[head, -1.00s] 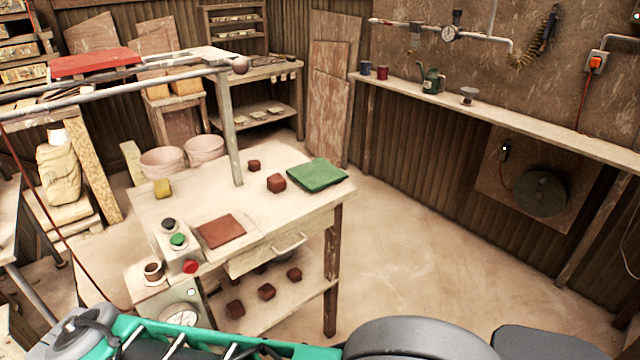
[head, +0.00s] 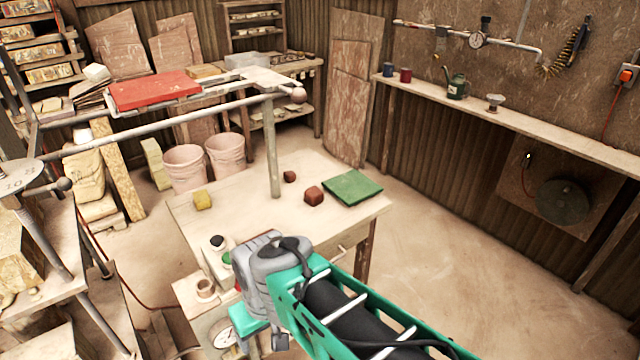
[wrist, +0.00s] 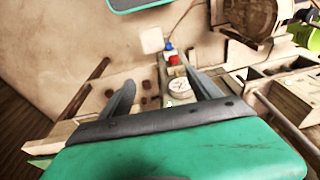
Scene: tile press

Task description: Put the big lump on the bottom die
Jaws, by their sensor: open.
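The big lump (head: 314,195), a reddish-brown block, sits on the worktable beside a green cloth. A smaller brown lump (head: 290,176) lies behind it to the left. I cannot pick out the bottom die with certainty in either current view. My gripper (wrist: 160,77) is open and empty in the wrist view, its two dark fingers spread apart. Beyond them are a round gauge and a red button. In the head view my arm covers the near part of the table, left of and nearer than the big lump, and the fingers are not clear.
The green cloth (head: 353,187) lies at the table's right back corner. A yellow block (head: 203,200) is at the left back. A grey post rises from the table to a rail. The control box with its gauge (head: 224,334) is at the front. Floor to the right is clear.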

